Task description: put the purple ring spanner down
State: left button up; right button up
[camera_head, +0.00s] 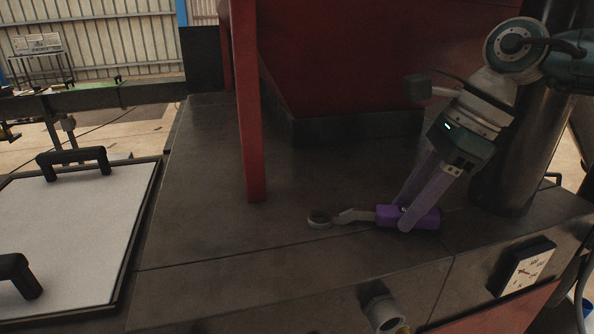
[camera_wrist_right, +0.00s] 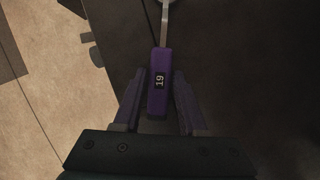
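The purple ring spanner (camera_head: 425,217) has a block-like purple handle and a grey shank with a ring end. It lies low along the dark press bed (camera_head: 215,230), its ring (camera_head: 319,218) pointing left. I cannot tell if the handle touches the bed. My right gripper (camera_head: 404,215) reaches down from the upper right, its fingers on both sides of the handle and close against it. In the right wrist view the handle (camera_wrist_right: 160,90), marked 19, sits between the fingertips (camera_wrist_right: 160,75), and the ring end is mostly cut off. My left gripper is not in view.
A red post (camera_head: 247,120) stands on the bed behind the ring. A dark cylindrical column (camera_head: 505,190) stands close right of the gripper. A white panel with black handles (camera_head: 75,230) lies at left. The bed left of the ring is clear.

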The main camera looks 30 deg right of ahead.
jog(key=o, duration=0.3)
jog(key=b+v, duration=0.3)
jog(key=v, duration=0.9)
jog(key=shift+r, duration=0.1)
